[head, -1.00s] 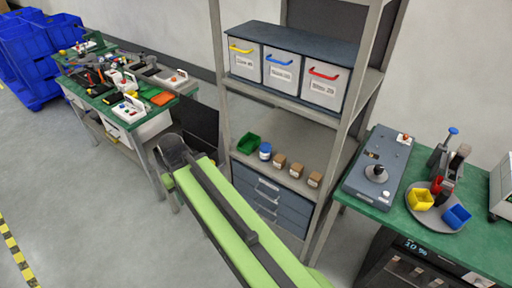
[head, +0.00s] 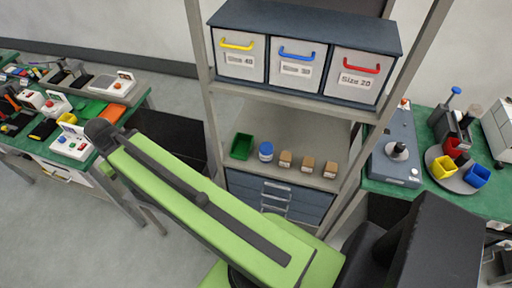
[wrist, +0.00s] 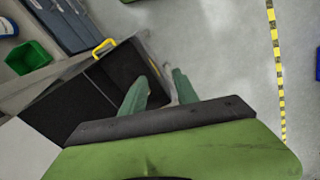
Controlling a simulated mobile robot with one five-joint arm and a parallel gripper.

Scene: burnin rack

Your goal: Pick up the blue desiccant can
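The blue desiccant can (head: 266,151), blue with a white band, stands upright on the rack's middle shelf, between a green bin and several brown jars. In the wrist view a blue round thing (wrist: 7,27) at the top left edge, partly cut off beside the green bin, looks like the can. My gripper (wrist: 159,76) shows in the wrist view with its two green fingers apart and nothing between them. It points toward the floor and a dark panel, away from the can. In the head view the gripper cannot be made out.
The green bin (head: 242,146) is left of the can and the brown jars (head: 308,164) right. Labelled boxes (head: 297,68) sit on the shelf above, blue-grey drawers (head: 275,196) below. Green-topped benches flank the rack, the left one cluttered (head: 70,142). Floor is open at lower left.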

